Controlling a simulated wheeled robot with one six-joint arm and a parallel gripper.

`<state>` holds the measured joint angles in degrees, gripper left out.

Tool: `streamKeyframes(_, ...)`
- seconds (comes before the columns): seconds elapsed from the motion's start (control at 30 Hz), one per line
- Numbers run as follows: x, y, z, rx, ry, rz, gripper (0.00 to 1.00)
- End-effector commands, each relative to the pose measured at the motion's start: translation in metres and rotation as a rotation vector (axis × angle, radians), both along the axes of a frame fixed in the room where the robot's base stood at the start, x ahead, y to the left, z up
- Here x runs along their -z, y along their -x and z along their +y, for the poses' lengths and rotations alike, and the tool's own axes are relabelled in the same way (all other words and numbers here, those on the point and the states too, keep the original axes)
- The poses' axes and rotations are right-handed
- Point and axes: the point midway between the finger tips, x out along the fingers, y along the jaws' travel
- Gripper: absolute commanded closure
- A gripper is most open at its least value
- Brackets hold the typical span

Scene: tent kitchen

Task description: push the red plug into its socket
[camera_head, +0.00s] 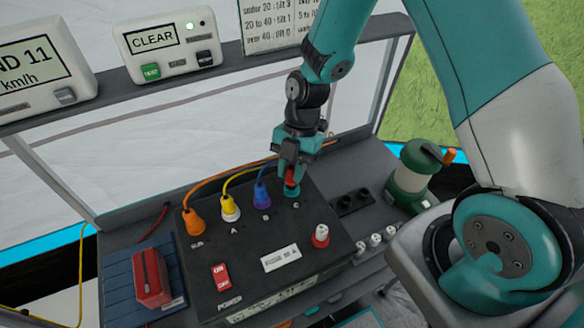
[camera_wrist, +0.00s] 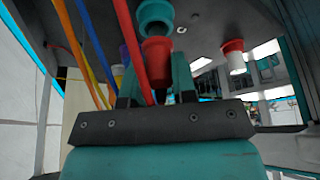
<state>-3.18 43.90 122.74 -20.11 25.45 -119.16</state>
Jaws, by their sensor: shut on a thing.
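The red plug (camera_head: 291,178) is held upright between the fingers of my gripper (camera_head: 293,165), above the back right of the black panel (camera_head: 255,215). A teal ring-shaped socket (camera_head: 292,191) is directly under the plug. In the wrist view the red plug (camera_wrist: 157,60) sits between my two teal fingers (camera_wrist: 157,82), lined up end to end with the teal socket (camera_wrist: 155,14). Their facing ends are very close; I cannot tell whether the plug has entered. A red cable (camera_wrist: 130,45) passes beside the plug.
Orange (camera_head: 193,223), yellow (camera_head: 230,208) and blue (camera_head: 262,195) plugs stand in the panel to the left. A red-ringed white fitting (camera_head: 320,236) and a red power switch (camera_head: 221,276) are nearer. A green lantern (camera_head: 408,178) stands right; a red box (camera_head: 150,278) lies left.

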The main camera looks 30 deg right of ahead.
Motion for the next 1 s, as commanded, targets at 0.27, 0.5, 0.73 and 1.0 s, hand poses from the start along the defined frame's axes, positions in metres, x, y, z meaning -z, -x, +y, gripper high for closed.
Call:
streamKeyframes(0.27,0.007,0.0,0.0,0.0,0.0,0.0,0.98)
streamKeyframes(0.5,0.011,0.0,0.0,0.0,0.0,0.0,0.98)
streamKeyframes(0.73,0.016,0.0,0.0,0.0,0.0,0.0,0.98)
streamKeyframes(1.0,0.017,0.0,0.0,0.0,0.0,0.0,0.45)
